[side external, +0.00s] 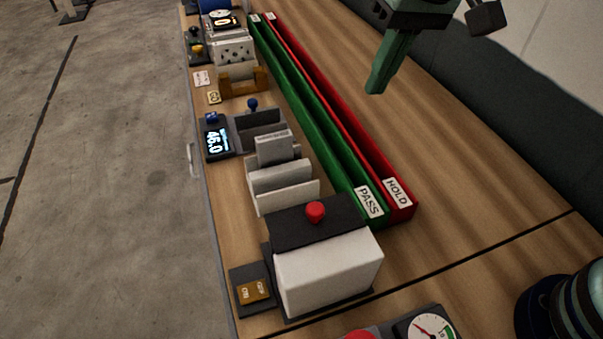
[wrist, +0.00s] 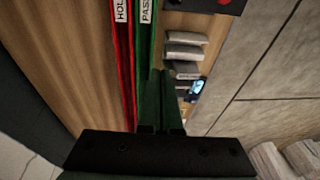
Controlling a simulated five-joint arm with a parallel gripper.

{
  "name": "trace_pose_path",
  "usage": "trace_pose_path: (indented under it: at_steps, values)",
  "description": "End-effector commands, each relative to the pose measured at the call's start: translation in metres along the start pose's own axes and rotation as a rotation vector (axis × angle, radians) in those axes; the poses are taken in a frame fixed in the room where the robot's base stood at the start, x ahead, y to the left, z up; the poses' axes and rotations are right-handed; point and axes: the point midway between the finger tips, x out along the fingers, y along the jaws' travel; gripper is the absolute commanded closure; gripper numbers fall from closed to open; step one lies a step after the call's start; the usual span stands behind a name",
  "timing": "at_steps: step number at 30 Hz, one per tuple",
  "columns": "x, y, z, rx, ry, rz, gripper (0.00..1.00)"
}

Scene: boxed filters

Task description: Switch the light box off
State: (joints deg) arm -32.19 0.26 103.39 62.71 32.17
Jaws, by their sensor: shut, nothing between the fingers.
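A white-fronted box (side external: 328,275) with a dark sloped top stands at the near end of the bench in the side view. It looks like the light box. A red round button (side external: 315,211) sits on its dark top. I cannot tell from the picture whether the box is lit. Its dark edge (wrist: 205,5) shows at the top of the wrist view. My gripper (side external: 376,90) is shut and empty, raised above the bench to the right of the red tray and well apart from the box. Its green fingers (wrist: 161,80) point forward in the wrist view.
A green PASS tray (side external: 318,135) and a red HOLD tray (side external: 345,128) run along the bench. Left of them are several grey filters (side external: 282,178), a display reading 46.0 (side external: 215,142) and an orange holder (side external: 243,84). A dial gauge (side external: 428,328) is nearest.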

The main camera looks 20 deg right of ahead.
Motion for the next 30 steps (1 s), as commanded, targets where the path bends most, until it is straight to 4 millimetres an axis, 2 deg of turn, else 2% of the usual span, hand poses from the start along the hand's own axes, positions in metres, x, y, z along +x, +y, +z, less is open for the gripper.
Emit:
trace_pose_path:
  at_steps: [1,8,12,15,21,25,30]
  values:
    - [0.008,-0.021,0.003,-0.009,-0.024,0.004,1.00]
    - [0.040,-0.105,0.028,-0.006,-0.106,0.031,1.00]
    - [0.062,-0.152,0.056,-0.006,-0.147,0.058,1.00]
    - [0.077,-0.180,0.078,-0.005,-0.169,0.079,1.00]
    - [0.098,-0.215,0.113,-0.002,-0.193,0.112,1.00]
    - [0.103,-0.223,0.123,0.000,-0.199,0.122,1.00]
    - [0.104,-0.225,0.125,0.001,-0.200,0.123,1.00]
